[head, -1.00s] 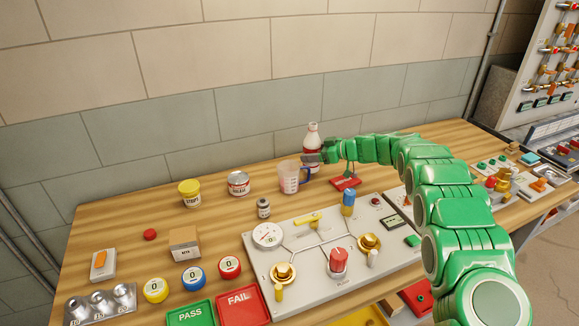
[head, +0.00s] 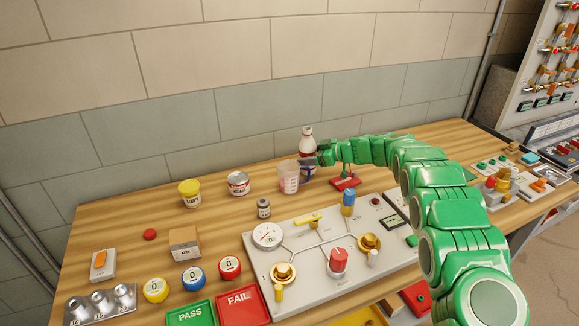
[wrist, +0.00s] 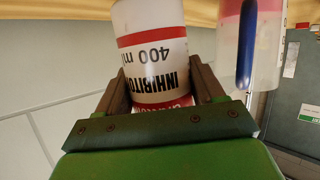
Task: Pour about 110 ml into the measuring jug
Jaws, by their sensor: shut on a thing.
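The measuring jug (head: 288,178) is clear with a blue handle and stands on the bench, left of my gripper. It looks pinkish inside, and in the wrist view the jug (wrist: 268,50) shows a pink band near its base. The white bottle (head: 307,143) has a red-and-white label reading INHIBITOR 400 ml. My gripper (head: 315,160) is shut on this bottle (wrist: 153,50), one finger on each side in the wrist view. The bottle looks about upright, just behind and right of the jug. Whether it touches the bench is hidden.
A yellow-lidded pot (head: 190,193), a grey tin (head: 238,184) and a small jar (head: 264,208) stand left of the jug. A red stand (head: 345,182) lies under my arm. The wall is close behind.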

